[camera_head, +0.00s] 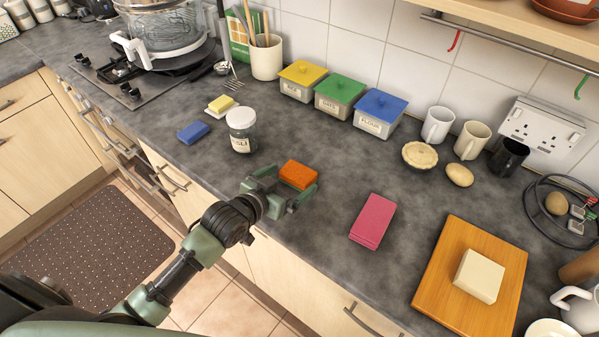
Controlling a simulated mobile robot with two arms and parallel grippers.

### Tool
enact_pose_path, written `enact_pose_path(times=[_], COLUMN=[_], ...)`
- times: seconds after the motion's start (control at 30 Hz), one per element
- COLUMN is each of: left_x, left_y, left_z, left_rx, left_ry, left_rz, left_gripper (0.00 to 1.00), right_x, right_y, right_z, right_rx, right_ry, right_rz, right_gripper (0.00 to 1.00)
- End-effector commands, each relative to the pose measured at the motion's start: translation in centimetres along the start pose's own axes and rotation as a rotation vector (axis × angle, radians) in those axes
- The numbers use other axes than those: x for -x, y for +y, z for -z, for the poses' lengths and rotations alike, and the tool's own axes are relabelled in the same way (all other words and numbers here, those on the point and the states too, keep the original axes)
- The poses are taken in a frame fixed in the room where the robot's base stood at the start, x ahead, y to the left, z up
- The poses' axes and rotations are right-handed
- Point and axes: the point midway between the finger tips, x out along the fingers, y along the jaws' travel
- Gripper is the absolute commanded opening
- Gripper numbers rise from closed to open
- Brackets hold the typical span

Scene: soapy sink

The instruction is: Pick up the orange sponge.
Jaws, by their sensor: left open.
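The orange sponge (298,174) lies on the grey countertop near the middle of the view. My left gripper (289,188) reaches in from the lower left and is open at the sponge. Its fingers appear to be on the near left and right sides of the sponge. I cannot tell whether they touch it. The sponge's lower front is partly hidden by the gripper. My right gripper is not in view.
A pink cloth (372,221) and a wooden board (434,283) lie to the right. The counter behind the orange sponge is clear.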

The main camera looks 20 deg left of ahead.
Motion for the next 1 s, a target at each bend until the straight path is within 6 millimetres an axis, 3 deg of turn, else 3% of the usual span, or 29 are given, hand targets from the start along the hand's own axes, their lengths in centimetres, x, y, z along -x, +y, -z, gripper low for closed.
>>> enact_pose_path(times=[0.13, 0.4, 0.67, 0.87, 1.0], left_x=[-1.6, -4.9, -5.2, -5.1, -5.1], left_y=[-0.2, -0.3, -0.3, -0.3, -0.3], left_z=[0.6, 0.5, 0.3, 0.3, 0.3], left_rx=[0.000, 0.000, -0.001, -0.001, -0.001], left_ry=[0.001, 0.000, 0.000, 0.000, 0.000], left_rz=[0.001, 0.001, 0.000, 0.000, 0.000], left_gripper=[1.00, 1.00, 1.00, 0.49, 0.49], right_x=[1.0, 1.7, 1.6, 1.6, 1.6], right_y=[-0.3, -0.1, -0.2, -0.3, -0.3], right_z=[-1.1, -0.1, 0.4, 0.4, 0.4], right_rx=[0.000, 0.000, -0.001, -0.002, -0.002], right_ry=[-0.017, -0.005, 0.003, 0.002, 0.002], right_rz=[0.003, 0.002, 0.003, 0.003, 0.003], right_gripper=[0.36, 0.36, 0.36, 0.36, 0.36])
